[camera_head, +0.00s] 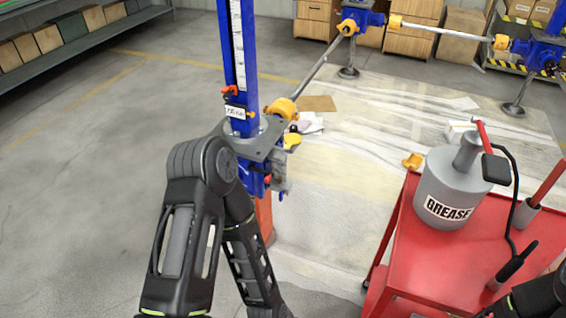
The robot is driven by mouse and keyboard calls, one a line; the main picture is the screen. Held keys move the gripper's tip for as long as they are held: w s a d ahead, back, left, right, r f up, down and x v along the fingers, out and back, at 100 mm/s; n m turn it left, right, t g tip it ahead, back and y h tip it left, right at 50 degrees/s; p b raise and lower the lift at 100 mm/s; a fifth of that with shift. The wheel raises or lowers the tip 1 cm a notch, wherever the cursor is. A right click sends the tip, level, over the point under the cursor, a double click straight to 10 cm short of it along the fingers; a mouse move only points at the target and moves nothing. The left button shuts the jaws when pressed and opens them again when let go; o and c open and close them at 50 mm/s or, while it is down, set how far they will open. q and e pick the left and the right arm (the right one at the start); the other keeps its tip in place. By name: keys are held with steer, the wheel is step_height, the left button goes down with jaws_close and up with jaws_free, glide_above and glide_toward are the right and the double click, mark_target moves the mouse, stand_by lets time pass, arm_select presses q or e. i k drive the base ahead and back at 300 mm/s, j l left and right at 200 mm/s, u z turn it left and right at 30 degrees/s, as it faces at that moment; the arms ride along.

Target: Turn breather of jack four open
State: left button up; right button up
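The nearest screw jack (243,60) is a blue upright column with a white scale strip, left of centre. Its label plate (236,112) is too small to read, so I cannot tell whether it is jack four. A small orange-red part (230,91) sits just above the plate, and yellow-orange fittings (284,108) are on its right side. I cannot tell which part is the breather. My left arm bends in front of the jack's lower left and hides part of it. Neither of my grippers shows; a bit of my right arm is at the bottom right corner.
A red cart (440,268) stands at the right with a grey grease can (452,190). Two more blue jacks (362,16) (541,52) stand at the back, linked by shafts. A shelf with boxes (70,35) is at the far left. The left floor is clear.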

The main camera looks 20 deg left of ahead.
mark_target(294, 129)
steer(key=j+z, duration=0.1)
steer(key=z, duration=0.25)
steer(key=i+j+z, duration=0.1)
steer(key=z, duration=0.25)
steer(key=j+z, duration=0.25)
steer(key=j, duration=0.8)
steer(key=j+z, duration=0.3)
steer(key=j, duration=0.75)
